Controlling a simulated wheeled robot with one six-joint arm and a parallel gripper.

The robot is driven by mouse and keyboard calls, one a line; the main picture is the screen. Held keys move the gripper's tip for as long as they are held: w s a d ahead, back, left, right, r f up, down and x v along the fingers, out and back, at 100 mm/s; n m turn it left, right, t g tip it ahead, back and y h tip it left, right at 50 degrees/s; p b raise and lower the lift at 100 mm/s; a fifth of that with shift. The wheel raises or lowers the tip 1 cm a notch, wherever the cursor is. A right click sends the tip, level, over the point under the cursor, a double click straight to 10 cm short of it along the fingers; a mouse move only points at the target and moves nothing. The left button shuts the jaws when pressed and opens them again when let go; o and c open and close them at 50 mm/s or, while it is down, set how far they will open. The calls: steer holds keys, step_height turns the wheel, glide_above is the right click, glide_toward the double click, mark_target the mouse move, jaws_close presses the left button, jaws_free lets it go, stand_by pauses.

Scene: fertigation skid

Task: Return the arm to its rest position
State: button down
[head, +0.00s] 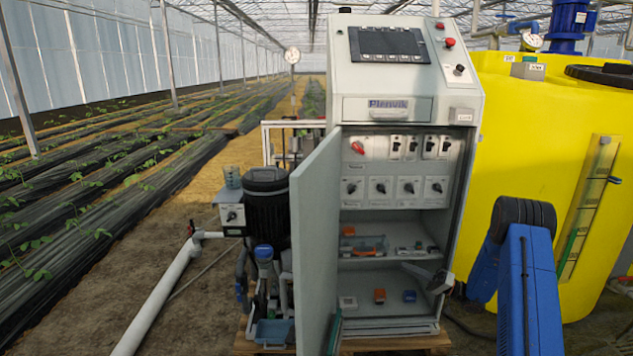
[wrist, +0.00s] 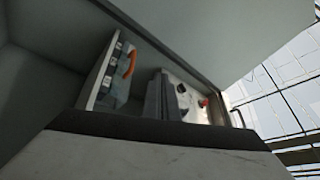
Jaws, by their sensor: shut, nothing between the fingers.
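My arm shows as blue links at the right of the head view, in front of the yellow tank. My gripper (head: 418,271), grey and dark, is at the right side of the open cabinet (head: 462,150), by the lower shelves. It is shut and empty. That view looks tilted at grey cabinet walls and a panel with an orange handle (wrist: 131,63) and a red button (wrist: 203,103).
The grey cabinet door (head: 312,240) stands open toward me. The yellow tank (head: 530,140) stands close on the right, a black pump (head: 266,205) on the left. Bare soil lies farther left.

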steer(key=s+a+r+n+g+h, duration=0.2)
steer(key=s+a+r+g+h, duration=0.3)
steer(key=s+a+r+g, duration=0.75)
steer(key=s+a+r+m+t+h, duration=0.15)
steer(key=s+r+h, duration=0.25)
steer(key=s, duration=0.9)
steer(key=s+a+r+t+h, duration=0.15)
steer(key=s+r+h, duration=0.35)
steer(key=s, duration=0.9)
steer(key=s+d+m+t+h, duration=0.2)
steer(key=s+d+t+h, duration=0.4)
steer(key=s, duration=0.7)
steer(key=d, duration=0.2)
steer(key=shift+s+d+r, duration=0.3)
steer(key=shift+d, duration=0.05)
steer(key=c, duration=2.4)
jaws_free()
steer(key=shift+t, duration=0.25)
steer(key=shift+c, duration=0.2)
